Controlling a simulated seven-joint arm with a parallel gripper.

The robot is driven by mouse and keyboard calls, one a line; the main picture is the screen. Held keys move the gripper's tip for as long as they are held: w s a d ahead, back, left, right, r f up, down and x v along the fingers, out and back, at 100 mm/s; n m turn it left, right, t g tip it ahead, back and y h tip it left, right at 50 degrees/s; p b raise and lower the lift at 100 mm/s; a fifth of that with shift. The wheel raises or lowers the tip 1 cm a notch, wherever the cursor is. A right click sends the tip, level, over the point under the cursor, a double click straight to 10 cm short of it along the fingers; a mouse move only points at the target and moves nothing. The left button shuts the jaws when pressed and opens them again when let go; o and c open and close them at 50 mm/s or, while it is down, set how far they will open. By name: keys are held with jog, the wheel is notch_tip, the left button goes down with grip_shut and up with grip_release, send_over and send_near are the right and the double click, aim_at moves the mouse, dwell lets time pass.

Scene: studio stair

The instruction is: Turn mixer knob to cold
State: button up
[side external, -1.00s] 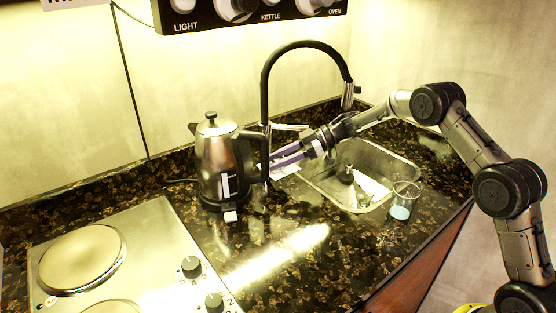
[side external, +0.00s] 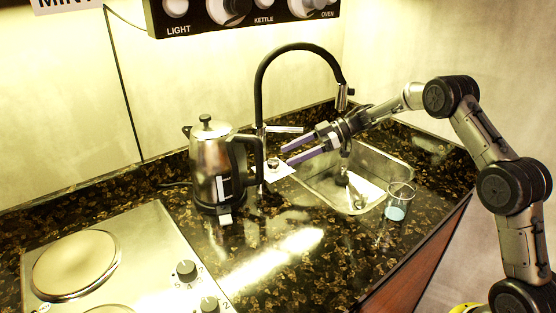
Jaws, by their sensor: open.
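The black faucet (side external: 258,95) arches over the sink, with a light horizontal bar (side external: 285,129) on its stem. A small dark-topped knob (side external: 273,163) sits on a white card (side external: 280,174) at the foot of the faucet. I take this knob to be the mixer knob; its markings are too small to read. My gripper (side external: 289,156) is open, its two purple fingers pointing left. The fingertips are just right of the knob and appear apart from it. Nothing shows between the fingers.
A steel kettle (side external: 207,160) with a black handle stands close left of the knob. A steel sink (side external: 318,186) lies below my gripper, with a glass (side external: 399,200) at its right edge. A hotplate (side external: 160,235) is at the lower left. The counter front is mostly clear.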

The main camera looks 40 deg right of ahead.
jog(key=v, duration=0.7)
jog(key=shift+s+d, duration=0.15)
jog(key=shift+d, duration=0.05)
jog(key=shift+r, duration=0.15)
jog(key=t+y, duration=0.2)
jog(key=y, duration=0.2)
send_near(274, 164)
jog(key=x, duration=0.3)
jog(key=w+x, duration=0.1)
jog(key=x, duration=0.2)
jog(key=f+x, duration=0.1)
jog(key=x, duration=0.3)
jog(key=shift+w+d, duration=0.15)
jog(key=shift+d, duration=0.25)
grip_shut()
